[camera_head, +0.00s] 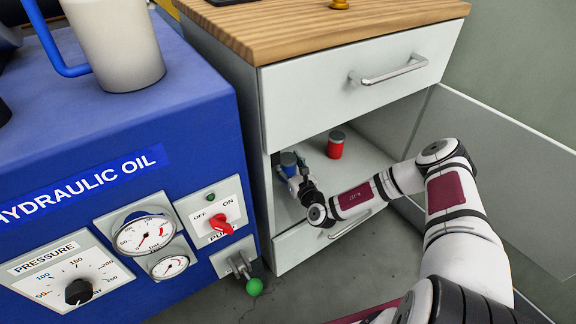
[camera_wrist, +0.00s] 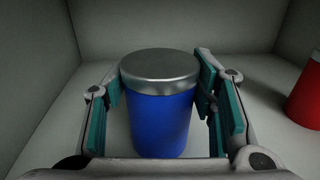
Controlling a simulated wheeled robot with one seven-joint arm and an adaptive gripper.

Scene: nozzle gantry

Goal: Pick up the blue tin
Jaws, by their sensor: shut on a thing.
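The blue tin (camera_wrist: 160,118) has a silver lid and stands upright between the teal-padded fingers of my gripper (camera_wrist: 162,115) in the wrist view. The fingers are closed around its sides. In the head view the blue tin (camera_head: 289,160) shows inside the open cabinet compartment, partly hidden by my gripper (camera_head: 294,170), which reaches in from the right. I cannot tell whether the tin's base touches the shelf.
A red tin (camera_head: 335,148) stands to the right of the blue one, and also shows in the wrist view (camera_wrist: 309,92). The compartment walls enclose the space. A closed drawer (camera_head: 345,85) is above. The open door (camera_head: 500,150) is at right. A blue hydraulic unit (camera_head: 110,140) stands at left.

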